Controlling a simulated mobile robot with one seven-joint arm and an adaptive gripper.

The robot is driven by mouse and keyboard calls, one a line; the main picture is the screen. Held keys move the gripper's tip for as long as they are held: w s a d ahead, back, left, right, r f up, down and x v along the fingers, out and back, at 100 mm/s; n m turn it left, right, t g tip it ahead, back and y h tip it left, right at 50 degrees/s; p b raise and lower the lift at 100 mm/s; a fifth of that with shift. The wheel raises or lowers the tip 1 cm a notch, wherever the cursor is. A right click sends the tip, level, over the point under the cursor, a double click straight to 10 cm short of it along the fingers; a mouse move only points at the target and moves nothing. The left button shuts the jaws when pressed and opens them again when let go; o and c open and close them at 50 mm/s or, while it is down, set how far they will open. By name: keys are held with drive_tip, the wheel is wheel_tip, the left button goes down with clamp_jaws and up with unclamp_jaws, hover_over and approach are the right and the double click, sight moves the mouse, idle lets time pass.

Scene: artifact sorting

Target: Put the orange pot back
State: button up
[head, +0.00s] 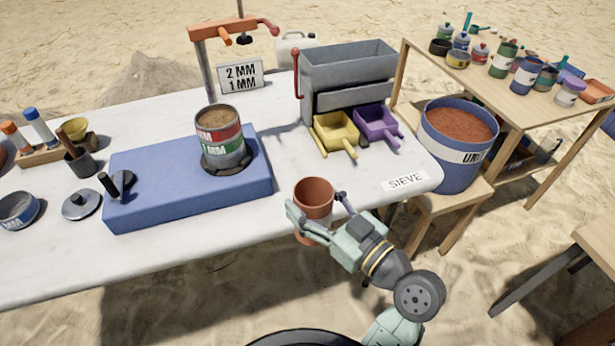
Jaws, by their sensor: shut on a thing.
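The orange pot (314,193) is a terracotta-coloured cup, upright, at the front edge of the white table in the head view. My gripper (318,216) is shut on it, with one finger on its left side and the other at its right. The pot's open mouth faces up and its inside looks empty. Its lower part is partly hidden by my gripper. I cannot tell whether its base touches anything.
The white table (60,262) holds a blue block (180,190) with a banded can (221,140), a grey hopper (345,75), a yellow scoop (336,132) and a purple scoop (377,124). A blue bucket (455,165) and a wooden shelf (440,75) with several small pots stand right.

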sight(314, 192)
drive_tip(key=shift+w+a, duration=0.1)
drive_tip(key=shift+w, duration=0.2)
drive_tip(key=w+b, duration=0.1)
drive_tip(key=w+f+b, duration=0.1)
drive_tip(key=shift+w+f+b, duration=0.1)
drive_tip(key=shift+w+b, duration=0.05)
drive_tip(key=shift+b, duration=0.2)
drive_tip(key=w+b, duration=0.1)
drive_tip(key=b, duration=0.4)
drive_tip(key=shift+w, duration=0.15)
drive_tip(key=b, duration=0.4)
drive_tip(key=shift+w+a, duration=0.2)
drive_tip(key=shift+w, duration=0.15)
drive_tip(key=shift+b, duration=0.85)
drive_tip(key=shift+w+a+f, duration=0.25)
drive_tip(key=shift+w+f, duration=0.4)
drive_tip(key=shift+w, duration=1.15)
drive_tip(key=shift+w+a+f, duration=0.2)
drive_tip(key=shift+w+f, duration=0.4)
drive_tip(key=shift+w, duration=1.15)
drive_tip(key=shift+w+a+f, duration=0.25)
drive_tip(key=shift+w+f, duration=0.4)
drive_tip(key=shift+w, duration=1.15)
drive_tip(key=shift+b, duration=0.3)
